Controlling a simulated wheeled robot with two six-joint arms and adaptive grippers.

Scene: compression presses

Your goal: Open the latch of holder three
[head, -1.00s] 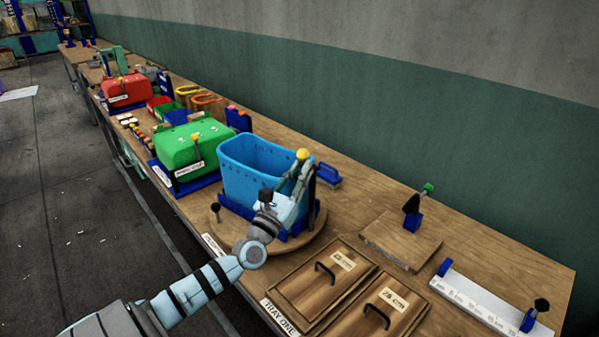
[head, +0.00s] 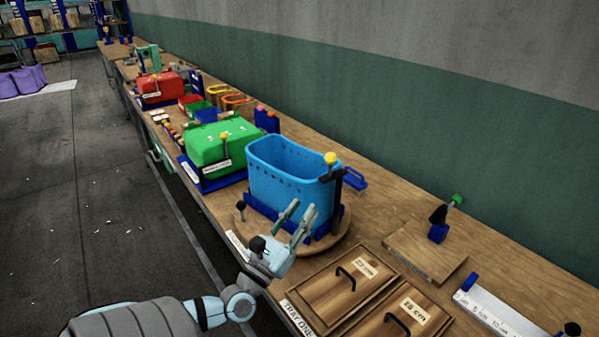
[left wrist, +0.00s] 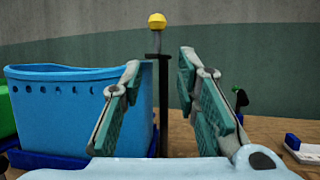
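A blue perforated basket (head: 280,175) stands in a dark blue holder (head: 328,228) on a round wooden board. At its right side a black upright post (head: 336,190) carries a yellow knob (head: 331,158). The knob also shows in the left wrist view (left wrist: 157,20). I cannot read which holder is number three. My left gripper (head: 299,212) is open and empty, in front of the basket and lower than the knob. In the left wrist view its fingers (left wrist: 159,64) are spread, with the post behind the gap. My right gripper is not in view.
Green (head: 220,143) and red (head: 160,88) covered units stand farther along the bench. Two wooden lids (head: 350,285) with black handles lie nearer, right of my left arm. A small board with a green-knobbed clamp (head: 441,215) and a white ruler (head: 500,312) are at right.

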